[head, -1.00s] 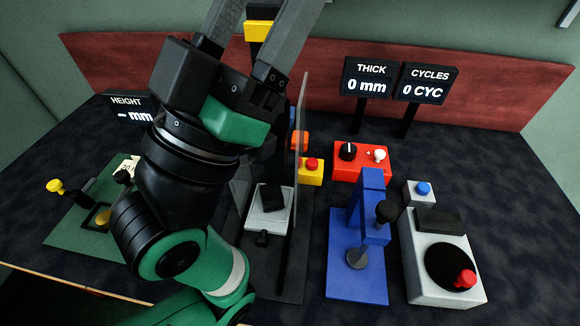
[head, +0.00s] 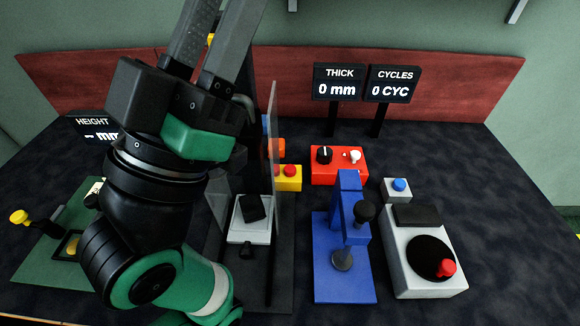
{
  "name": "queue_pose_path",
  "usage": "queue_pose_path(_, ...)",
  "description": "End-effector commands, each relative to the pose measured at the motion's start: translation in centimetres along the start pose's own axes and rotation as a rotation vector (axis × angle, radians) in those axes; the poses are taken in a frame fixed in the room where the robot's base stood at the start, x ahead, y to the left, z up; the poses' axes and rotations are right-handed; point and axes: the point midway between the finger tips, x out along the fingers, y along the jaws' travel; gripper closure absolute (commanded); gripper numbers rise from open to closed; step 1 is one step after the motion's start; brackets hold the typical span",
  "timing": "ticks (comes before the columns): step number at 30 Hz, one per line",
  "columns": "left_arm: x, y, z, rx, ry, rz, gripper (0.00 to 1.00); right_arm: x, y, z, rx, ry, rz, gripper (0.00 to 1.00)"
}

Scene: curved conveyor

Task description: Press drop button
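A red button (head: 289,170) sits on a small yellow box (head: 289,184) beside a clear upright panel (head: 273,130). No label shows on it, so I cannot tell for sure that it is the drop button. My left gripper (head: 214,32) is in front of the back left part of the table, left of the panel. Its two dark fingers point up and stand apart, with nothing seen held between them; their tips are at or past the top edge. My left arm hides much of the left side. My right gripper is not in view.
A grey device (head: 249,228) with a black block stands left of the panel. Right of it are a red control box (head: 350,175), a blue press (head: 330,265), a blue-button box (head: 391,194) and a grey turntable unit (head: 440,286). Displays (head: 338,83) stand behind.

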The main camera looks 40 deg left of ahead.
Motion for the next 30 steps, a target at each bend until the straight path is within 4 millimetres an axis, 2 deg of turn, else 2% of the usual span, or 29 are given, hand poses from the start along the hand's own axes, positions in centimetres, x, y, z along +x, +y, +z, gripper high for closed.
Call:
queue_pose_path(1,-0.03,0.00,0.03,0.000,0.000,0.000,0.78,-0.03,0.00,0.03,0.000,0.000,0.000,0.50)
queue_pose_path(5,-0.03,0.00,0.02,0.000,0.000,0.000,1.00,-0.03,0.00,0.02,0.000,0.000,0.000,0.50)
queue_pose_path(30,-0.02,0.00,0.02,0.000,0.000,0.000,1.00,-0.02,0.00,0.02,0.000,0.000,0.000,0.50)
